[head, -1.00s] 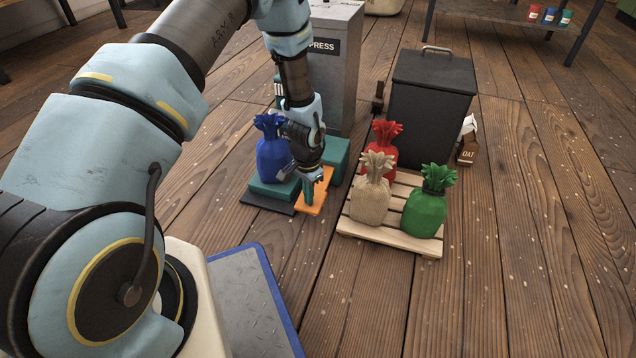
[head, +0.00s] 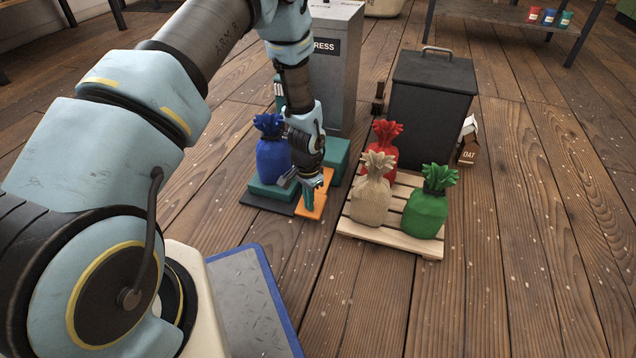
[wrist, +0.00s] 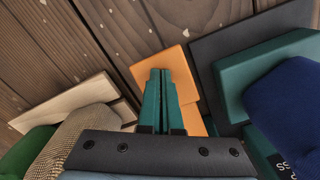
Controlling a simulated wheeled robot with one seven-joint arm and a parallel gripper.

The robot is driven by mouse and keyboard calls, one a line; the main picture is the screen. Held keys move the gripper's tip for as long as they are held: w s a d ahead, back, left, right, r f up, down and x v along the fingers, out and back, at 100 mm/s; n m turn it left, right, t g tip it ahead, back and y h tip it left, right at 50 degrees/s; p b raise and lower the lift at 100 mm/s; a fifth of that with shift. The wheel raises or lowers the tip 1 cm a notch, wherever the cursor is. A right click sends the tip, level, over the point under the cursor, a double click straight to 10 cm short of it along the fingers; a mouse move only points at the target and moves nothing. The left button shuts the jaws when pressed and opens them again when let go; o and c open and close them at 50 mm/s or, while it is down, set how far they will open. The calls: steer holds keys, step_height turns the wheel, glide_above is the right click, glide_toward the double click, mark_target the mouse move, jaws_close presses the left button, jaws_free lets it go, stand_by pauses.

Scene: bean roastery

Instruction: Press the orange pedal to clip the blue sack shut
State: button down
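The blue sack (head: 272,158) stands upright on the teal platform (head: 262,188) of the press station; its tied-looking top flares out and I cannot make out a clip on it. The orange pedal (head: 320,201) lies just right of the platform, low at the floor. It also shows in the wrist view (wrist: 172,58), behind the fingers. My gripper (head: 306,198) points down over the pedal; its teal fingers are together and empty in the wrist view (wrist: 160,73). The fingertips overlap the pedal in both views; I cannot tell whether they touch it. The blue sack is partly cut off in the wrist view (wrist: 290,105).
A grey press cabinet (head: 337,85) stands behind the station. To the right, a wooden pallet (head: 383,234) holds red (head: 384,135), beige (head: 371,195) and green (head: 425,215) sacks. A black bin (head: 432,110) and an oat carton (head: 468,148) stand behind it. Floor in front is clear.

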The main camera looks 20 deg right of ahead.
step_height(320, 180, up, 9)
steer(key=p, duration=0.7)
stand_by(0.6)
steer(key=w+a+r+n+p, duration=0.25)
steer(key=a+r, duration=0.45)
steer(key=r, duration=0.4)
steer(key=w+a+r+n+p, duration=0.1)
steer(key=w+a+r+n, duration=0.2)
steer(key=a+r, duration=0.55)
steer(key=s+a+r+n+t+p, duration=0.1)
steer(key=s+a+r+n, duration=0.35)
steer(key=a+r, duration=0.35)
steer(key=s+a+r+n+t+p, duration=0.1)
steer(key=s+a+r+n+p, duration=0.1)
steer(key=s+a+r+n, duration=0.65)
steer(key=w+d+r+m+p, duration=0.1)
steer(key=r+m+p, duration=0.1)
steer(key=r+p, duration=1.7)
steer(key=w+r+m+p, duration=0.2)
steer(key=r+m+p, duration=0.1)
steer(key=r+p, duration=1.5)
step_height(320, 180, up, 3)
steer(key=shift+w+d+f+p, duration=0.1)
steer(key=shift+w+d+p, duration=0.2)
steer(key=shift+d+p, duration=0.1)
